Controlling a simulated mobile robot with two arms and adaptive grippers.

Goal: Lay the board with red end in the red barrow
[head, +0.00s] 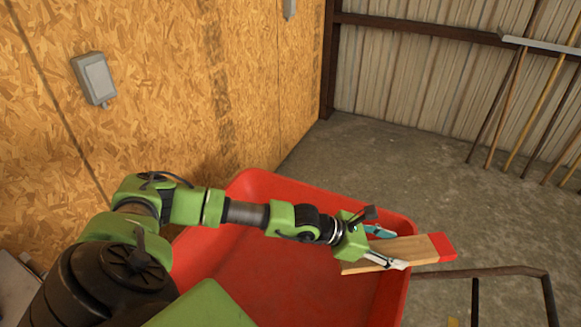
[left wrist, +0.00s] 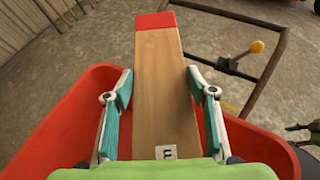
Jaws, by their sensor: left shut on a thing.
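The board with red end (head: 403,251) is pale wood with one red-painted end. My left gripper (head: 382,246) is shut on it, with a finger on each long side. In the left wrist view the board (left wrist: 162,85) runs straight out between the fingers of the left gripper (left wrist: 160,92), red end farthest away. The red barrow (head: 270,185) lies below the gripper. The board is over the right side of its tray, and its red end reaches past the rim. I cannot tell whether the board touches the rim. In the left wrist view the barrow's red wall (left wrist: 52,118) shows.
An OSB wall (head: 250,80) with a grey box (head: 94,78) stands close on the left. Long-handled poles (head: 530,105) lean at the back right. A dark metal tube frame (head: 500,272) is right of the barrow. The concrete floor behind the barrow is clear.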

